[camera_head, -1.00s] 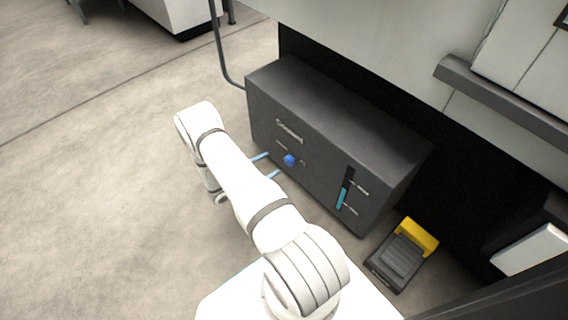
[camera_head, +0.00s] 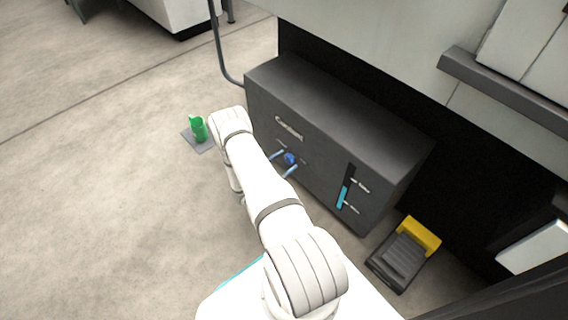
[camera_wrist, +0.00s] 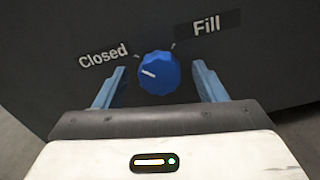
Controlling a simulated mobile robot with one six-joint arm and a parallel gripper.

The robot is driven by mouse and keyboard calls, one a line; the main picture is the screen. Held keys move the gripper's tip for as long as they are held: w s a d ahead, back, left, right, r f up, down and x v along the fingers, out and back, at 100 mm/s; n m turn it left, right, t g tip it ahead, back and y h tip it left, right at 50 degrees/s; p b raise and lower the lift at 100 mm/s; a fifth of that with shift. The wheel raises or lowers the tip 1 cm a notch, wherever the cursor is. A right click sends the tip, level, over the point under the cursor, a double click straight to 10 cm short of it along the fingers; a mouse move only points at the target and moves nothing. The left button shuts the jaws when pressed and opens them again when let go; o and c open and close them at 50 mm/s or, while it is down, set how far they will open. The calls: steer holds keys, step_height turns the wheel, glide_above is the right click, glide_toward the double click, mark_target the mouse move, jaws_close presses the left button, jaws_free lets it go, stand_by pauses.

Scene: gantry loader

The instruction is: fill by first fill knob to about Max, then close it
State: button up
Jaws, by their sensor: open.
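The blue fill knob (camera_wrist: 158,73) is on the front of the dark coolant box (camera_head: 340,115). In the wrist view, its white pointer mark is on its left part, on the "Closed" label (camera_wrist: 103,56) side. The "Fill" label (camera_wrist: 207,27) is up to the right. My gripper (camera_wrist: 160,76) is open, with one blue finger on each side of the knob and a visible gap to both. In the head view the knob shows between the fingers. The level gauge (camera_head: 343,197) has cyan in its lower part, its top a little below the upper mark; its labels are tiny.
A yellow and black foot pedal (camera_head: 402,257) stands on the floor right of the box. A green object (camera_head: 198,129) on a grey plate stands on the floor left of my arm. A hose (camera_head: 217,50) runs behind the box's left end. The left floor is mostly clear.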

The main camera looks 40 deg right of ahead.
steer(key=c, duration=1)
steer(key=shift+m, duration=0.3)
steer(key=m, duration=0.2)
steer(key=shift+m, duration=0.4)
steer(key=m, duration=0.3)
steer(key=shift+s+f+m, duration=0.1)
steer(key=shift+m, duration=0.3)
steer(key=m, duration=0.6)
steer(key=shift+f, duration=0.1)
steer(key=shift+m, duration=0.3)
